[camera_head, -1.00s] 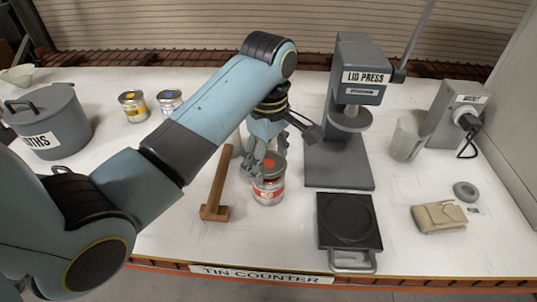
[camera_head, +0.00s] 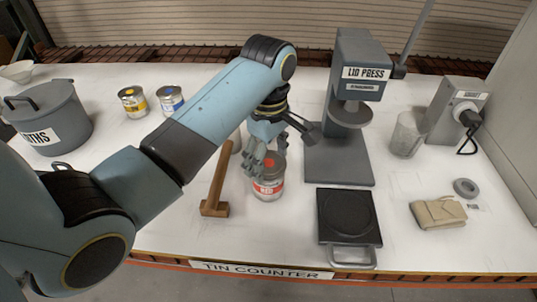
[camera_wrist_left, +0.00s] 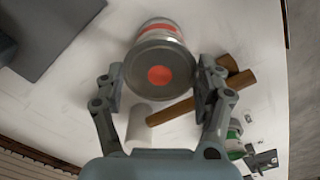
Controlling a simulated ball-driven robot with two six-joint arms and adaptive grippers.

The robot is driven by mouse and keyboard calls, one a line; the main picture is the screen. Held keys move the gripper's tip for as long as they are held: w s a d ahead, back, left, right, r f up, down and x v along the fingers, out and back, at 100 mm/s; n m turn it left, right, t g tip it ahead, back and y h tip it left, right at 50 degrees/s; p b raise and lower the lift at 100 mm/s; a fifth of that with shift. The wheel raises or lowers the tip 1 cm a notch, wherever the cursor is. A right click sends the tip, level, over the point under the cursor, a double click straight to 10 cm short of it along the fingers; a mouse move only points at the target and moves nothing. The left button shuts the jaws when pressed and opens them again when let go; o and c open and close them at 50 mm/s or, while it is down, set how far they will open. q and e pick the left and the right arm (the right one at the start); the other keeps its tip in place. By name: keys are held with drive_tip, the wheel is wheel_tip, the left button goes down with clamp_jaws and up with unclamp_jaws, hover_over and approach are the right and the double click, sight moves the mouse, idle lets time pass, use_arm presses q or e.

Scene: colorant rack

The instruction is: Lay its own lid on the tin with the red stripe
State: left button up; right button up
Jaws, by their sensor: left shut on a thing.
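The tin with the red stripe (camera_head: 268,189) stands upright on the counter, left of the press base. Its red band also shows in the left wrist view (camera_wrist_left: 159,28). A round metal lid with a red dot (camera_wrist_left: 160,76) is over the tin's mouth. My left gripper (camera_head: 264,165) points down at the tin's top and is shut on this lid, one finger on each side of its rim. The lid looks roughly centred on the tin; I cannot tell whether it rests on the rim or hangs just above. My right gripper is out of view.
A wooden mallet (camera_head: 216,185) lies close left of the tin. The lid press (camera_head: 340,160) stands to the right, with a black plate (camera_head: 346,240) before it. A yellow-striped tin (camera_head: 133,102) and a blue-striped tin (camera_head: 170,100) stand back left, near a grey pot (camera_head: 70,125).

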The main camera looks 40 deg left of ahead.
use_arm(q)
drive_tip(key=o, duration=0.8)
drive_tip(key=shift+o, duration=0.2)
wheel_tip(320, 180, up, 7)
drive_tip(key=shift+r, duration=0.2)
